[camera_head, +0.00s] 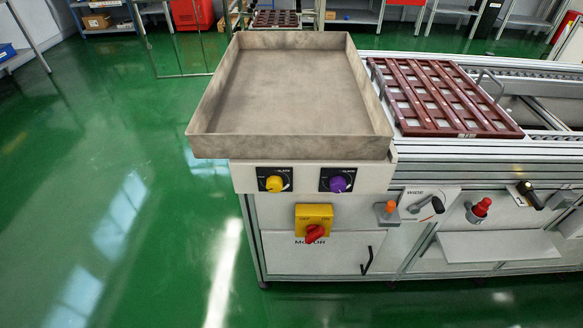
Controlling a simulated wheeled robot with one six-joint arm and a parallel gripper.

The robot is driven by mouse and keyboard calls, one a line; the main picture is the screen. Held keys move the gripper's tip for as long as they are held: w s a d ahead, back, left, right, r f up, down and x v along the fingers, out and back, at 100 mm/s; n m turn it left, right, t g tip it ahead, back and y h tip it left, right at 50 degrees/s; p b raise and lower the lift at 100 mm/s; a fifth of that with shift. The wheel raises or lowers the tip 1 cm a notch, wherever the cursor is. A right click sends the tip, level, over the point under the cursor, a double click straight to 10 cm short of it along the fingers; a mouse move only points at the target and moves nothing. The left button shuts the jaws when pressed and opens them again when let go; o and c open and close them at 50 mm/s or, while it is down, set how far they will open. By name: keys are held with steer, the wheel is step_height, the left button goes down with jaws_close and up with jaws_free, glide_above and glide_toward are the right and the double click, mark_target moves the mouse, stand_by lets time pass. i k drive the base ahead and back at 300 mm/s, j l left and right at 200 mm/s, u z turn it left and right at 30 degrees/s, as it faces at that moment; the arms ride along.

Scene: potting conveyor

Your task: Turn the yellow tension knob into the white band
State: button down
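The yellow tension knob (275,183) sits on a dark square dial plate on the left of the pale front panel (308,180), below the empty tray. A light pointer mark shows on the knob, but it is too small to read where it points. I cannot make out the white band on its dial. A purple knob (338,183) sits on a matching dark plate to the right. My gripper is not in view, and nothing touches either knob.
The tray (217,146) juts out above the knobs. Below are a yellow switch box with a red handle (314,237), an orange button (390,207) and a lever (437,205). A brown rack (440,97) lies on the conveyor. Green floor (110,200) is clear at left.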

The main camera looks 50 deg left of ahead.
mark_target(274, 183)
steer(key=u, duration=2.1)
steer(key=k+l+z, duration=0.15)
steer(key=l+z, duration=0.25)
steer(key=k+l+z, duration=0.15)
steer(key=l+z, duration=0.2)
steer(key=j, duration=0.05)
